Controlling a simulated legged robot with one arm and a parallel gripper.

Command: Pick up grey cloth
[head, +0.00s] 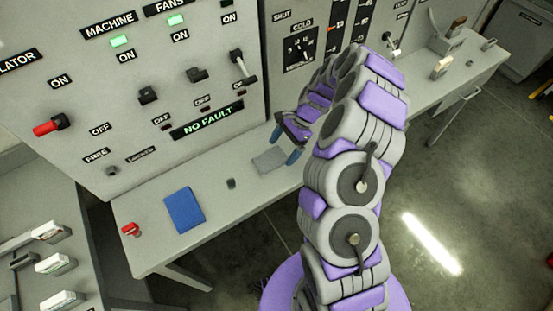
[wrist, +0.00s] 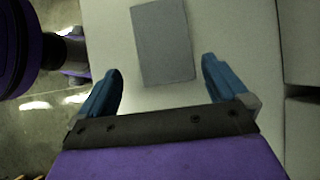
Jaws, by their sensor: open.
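The grey cloth (head: 271,159) lies flat on the bench top, a folded rectangle. It also shows in the wrist view (wrist: 164,42), ahead of my fingers and roughly centred between them. My gripper (head: 287,145) is over the bench close to the cloth, with its two blue fingers apart. In the wrist view my gripper (wrist: 160,80) is open and empty, and the cloth's near edge lies just about at the level of the fingertips. I cannot tell the exact height of the fingers above the bench.
A blue cloth or book (head: 184,210), a small dark cylinder (head: 231,184) and a red object (head: 131,229) sit on the bench (head: 222,216) to the left. The control panel (head: 140,75) rises behind it. Bare floor (head: 460,200) lies to the right.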

